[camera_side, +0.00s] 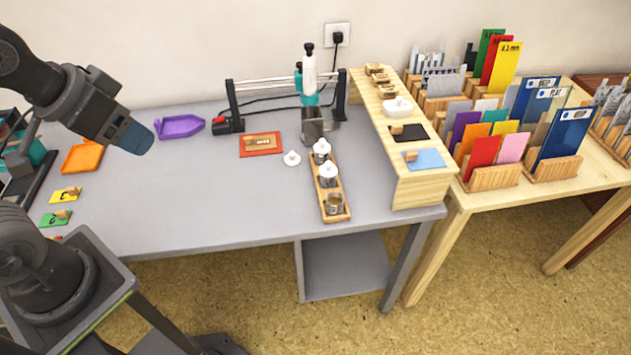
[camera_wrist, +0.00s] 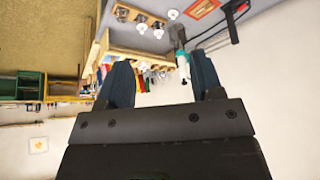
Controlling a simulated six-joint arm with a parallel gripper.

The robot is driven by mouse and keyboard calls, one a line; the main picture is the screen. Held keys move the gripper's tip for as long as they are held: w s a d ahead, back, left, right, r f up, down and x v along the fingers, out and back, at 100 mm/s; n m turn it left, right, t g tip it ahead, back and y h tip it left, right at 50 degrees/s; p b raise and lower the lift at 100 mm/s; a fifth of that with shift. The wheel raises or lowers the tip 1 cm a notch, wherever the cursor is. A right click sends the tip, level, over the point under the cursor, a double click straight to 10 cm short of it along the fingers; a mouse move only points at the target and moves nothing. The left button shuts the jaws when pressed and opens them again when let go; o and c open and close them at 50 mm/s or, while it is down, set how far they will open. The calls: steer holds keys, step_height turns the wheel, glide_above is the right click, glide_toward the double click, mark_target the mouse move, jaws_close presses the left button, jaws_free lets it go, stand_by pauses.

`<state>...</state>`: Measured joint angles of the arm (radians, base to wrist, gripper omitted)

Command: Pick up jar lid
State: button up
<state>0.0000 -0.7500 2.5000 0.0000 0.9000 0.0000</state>
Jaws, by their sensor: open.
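A loose white jar lid (camera_side: 292,158) with a knob lies on the grey table, left of a narrow wooden tray (camera_side: 341,214). The tray holds a row of jars: two wear white lids, and the front glass jar (camera_side: 333,205) is uncovered. In the wrist view the loose lid (camera_wrist: 173,14) is small near the top edge. My gripper (camera_side: 140,142) is high over the table's left part, far left of the lid. Its two dark blue fingers are apart and empty in the wrist view (camera_wrist: 160,62).
An orange inkpad mat with a stamp (camera_side: 261,144) lies left of the lid. A press-like device on a rail (camera_side: 310,85) stands behind it. A wooden shelf (camera_side: 420,185) bounds the right side. A purple tray (camera_side: 180,126) is at the back left. The table's front middle is clear.

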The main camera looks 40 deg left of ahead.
steer(key=n+g, duration=0.4)
steer(key=n, duration=0.3)
glide_above(292, 153)
steer(key=shift+y, duration=0.4)
steer(key=f, duration=1.9)
steer(key=s+f, duration=0.1)
steer(key=f, duration=0.8)
steer(key=shift+d+f, duration=0.35)
steer(key=shift+w+a+f, duration=0.15)
steer(key=shift+f, duration=0.8)
steer(key=shift+w+a+f, duration=0.1)
steer(key=shift+w+f, duration=0.05)
steer(key=shift+f, duration=0.85)
steer(key=shift+w+a+f, duration=0.15)
steer(key=shift+f, duration=0.8)
